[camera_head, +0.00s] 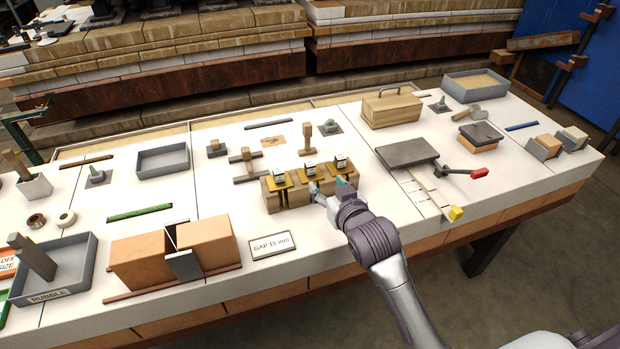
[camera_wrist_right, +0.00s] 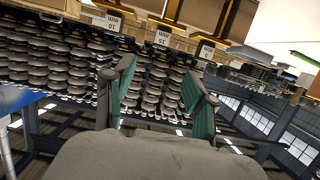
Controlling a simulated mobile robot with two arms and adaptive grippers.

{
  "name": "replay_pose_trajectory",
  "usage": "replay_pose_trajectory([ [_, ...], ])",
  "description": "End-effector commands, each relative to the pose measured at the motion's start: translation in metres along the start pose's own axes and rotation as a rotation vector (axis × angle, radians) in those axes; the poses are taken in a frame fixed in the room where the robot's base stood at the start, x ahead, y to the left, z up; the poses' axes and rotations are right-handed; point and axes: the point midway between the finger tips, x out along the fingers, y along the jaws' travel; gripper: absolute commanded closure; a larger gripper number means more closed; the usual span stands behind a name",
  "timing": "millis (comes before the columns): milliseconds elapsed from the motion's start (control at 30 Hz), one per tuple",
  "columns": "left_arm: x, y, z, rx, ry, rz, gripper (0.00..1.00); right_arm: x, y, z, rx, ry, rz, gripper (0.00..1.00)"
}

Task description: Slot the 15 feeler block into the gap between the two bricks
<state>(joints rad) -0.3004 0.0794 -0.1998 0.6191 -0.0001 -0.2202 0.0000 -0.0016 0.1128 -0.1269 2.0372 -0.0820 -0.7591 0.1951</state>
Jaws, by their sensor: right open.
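Three feeler blocks stand in a wooden rack (camera_head: 290,201) at the table's middle. The middle one, the 15 feeler block (camera_head: 309,170), has a white tag; in the right wrist view its tag (camera_wrist_right: 163,37) reads 15 mm, beside a 10 mm tag. The two bricks, left (camera_head: 138,264) and right (camera_head: 210,241), lie front left with a narrow gap between them and a dark grey plate (camera_head: 184,266) at its front. My right gripper (camera_head: 330,186) is open and empty at the rack's front right; its green fingers (camera_wrist_right: 158,72) also show in the right wrist view. My left gripper is out of view.
A GAP 15 mm sign (camera_head: 272,244) stands between the bricks and the rack. A grey rubble tray (camera_head: 72,275) is far left. A dark plate (camera_head: 407,152) and a red-handled tool (camera_head: 468,173) lie right of the rack. The tabletop front right is fairly clear.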

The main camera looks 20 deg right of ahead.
Motion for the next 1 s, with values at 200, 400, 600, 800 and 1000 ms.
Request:
replay_pose_trajectory([
  [200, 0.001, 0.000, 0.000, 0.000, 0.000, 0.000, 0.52, 0.042, 0.000, -0.001, 0.000, 0.001, 0.000, 0.44],
  [400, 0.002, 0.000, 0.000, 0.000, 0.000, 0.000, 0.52, 0.073, 0.000, 0.000, -0.001, -0.002, 0.000, 0.44],
  [600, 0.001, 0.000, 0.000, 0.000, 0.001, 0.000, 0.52, 0.086, 0.000, 0.000, -0.001, -0.001, -0.001, 0.44],
  [800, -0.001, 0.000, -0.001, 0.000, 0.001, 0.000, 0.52, 0.114, 0.000, -0.003, -0.001, -0.002, 0.000, 0.44],
  [1000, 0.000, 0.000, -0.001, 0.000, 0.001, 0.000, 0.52, 0.131, -0.001, -0.001, -0.001, -0.002, -0.001, 0.44],
])
